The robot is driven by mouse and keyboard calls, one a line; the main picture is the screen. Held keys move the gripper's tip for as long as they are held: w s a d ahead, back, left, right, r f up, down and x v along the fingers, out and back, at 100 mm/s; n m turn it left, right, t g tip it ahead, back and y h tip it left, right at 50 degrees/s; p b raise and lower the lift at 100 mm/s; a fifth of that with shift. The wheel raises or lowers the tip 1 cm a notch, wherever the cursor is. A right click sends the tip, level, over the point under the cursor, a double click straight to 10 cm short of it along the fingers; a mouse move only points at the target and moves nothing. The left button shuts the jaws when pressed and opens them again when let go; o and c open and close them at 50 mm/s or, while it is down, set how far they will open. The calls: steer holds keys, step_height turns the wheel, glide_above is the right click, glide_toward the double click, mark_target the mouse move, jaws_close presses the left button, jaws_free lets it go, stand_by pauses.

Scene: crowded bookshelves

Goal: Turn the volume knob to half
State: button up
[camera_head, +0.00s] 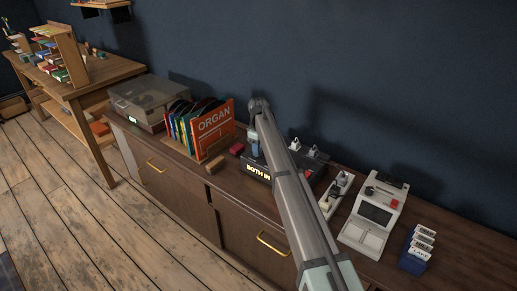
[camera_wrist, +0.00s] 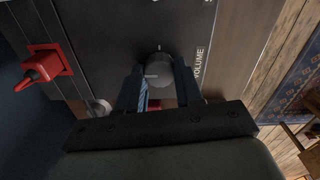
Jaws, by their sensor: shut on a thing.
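The volume knob (camera_wrist: 158,68) is a grey round knob on a dark panel (camera_wrist: 120,25) in the wrist view. The word VOLUME is printed on the panel to its right. A small pale mark shows at the knob's upper edge and a short pale line lies on its left part. My gripper (camera_wrist: 160,82) is shut on the knob, one dark finger on each side.
A red switch (camera_wrist: 42,68) sits at the panel's left in the wrist view.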

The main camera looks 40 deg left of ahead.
steer(key=shift+m, duration=0.3)
steer(key=m, duration=0.3)
steer(key=shift+m, duration=0.3)
steer(key=m, duration=0.4)
steer(key=shift+m, duration=0.3)
steer(key=m, duration=0.4)
steer(key=shift+w, duration=0.1)
steer(key=shift+m, duration=2.5)
steer(key=o, duration=1)
steer(key=shift+o, duration=0.2)
